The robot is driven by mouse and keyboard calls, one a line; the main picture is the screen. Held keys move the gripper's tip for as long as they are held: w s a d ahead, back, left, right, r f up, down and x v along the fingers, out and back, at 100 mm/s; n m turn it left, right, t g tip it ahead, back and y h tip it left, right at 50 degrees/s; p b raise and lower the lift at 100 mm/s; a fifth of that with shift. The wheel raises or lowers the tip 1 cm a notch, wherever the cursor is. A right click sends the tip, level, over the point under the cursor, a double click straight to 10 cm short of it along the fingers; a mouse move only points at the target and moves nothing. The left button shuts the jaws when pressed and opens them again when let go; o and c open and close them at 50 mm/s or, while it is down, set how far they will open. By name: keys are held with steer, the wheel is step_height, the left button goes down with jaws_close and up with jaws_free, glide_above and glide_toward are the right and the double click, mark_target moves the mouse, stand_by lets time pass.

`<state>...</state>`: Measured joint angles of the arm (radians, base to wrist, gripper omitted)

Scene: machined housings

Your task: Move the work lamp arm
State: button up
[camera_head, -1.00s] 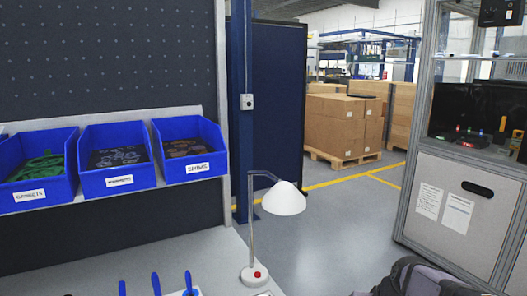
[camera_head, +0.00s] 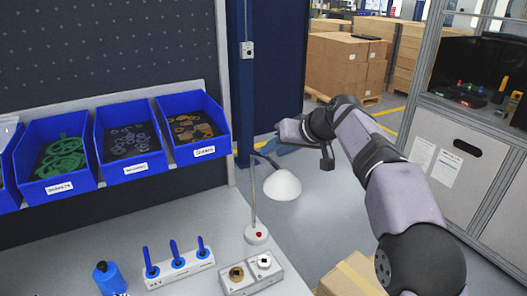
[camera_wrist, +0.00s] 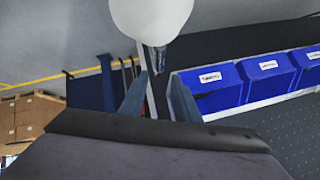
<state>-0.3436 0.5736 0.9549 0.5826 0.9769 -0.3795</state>
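The work lamp stands at the bench's right end, with a white shade (camera_head: 284,185), a thin bent metal arm (camera_head: 264,159) and an upright post (camera_head: 252,195) on a round white base with a red button (camera_head: 257,233). My gripper (camera_head: 272,148) is beside the top of the lamp arm, above and behind the shade; in this view I cannot tell whether it touches. In the wrist view the two fingers are apart (camera_wrist: 157,82), with nothing seen held between them. The shade (camera_wrist: 150,14) fills the top there, with a shiny metal part (camera_wrist: 155,60) below it, just past the fingertips.
A white rack with blue-handled tools (camera_head: 178,265), a blue bottle (camera_head: 108,279) and a fixture with two round parts (camera_head: 250,275) are on the bench. A cardboard box (camera_head: 350,277) is at the front.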

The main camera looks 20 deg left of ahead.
steer(key=shift+w+f, duration=0.1)
steer(key=shift+p+x, duration=1.9)
steer(key=shift+x, duration=1.6)
jaws_close()
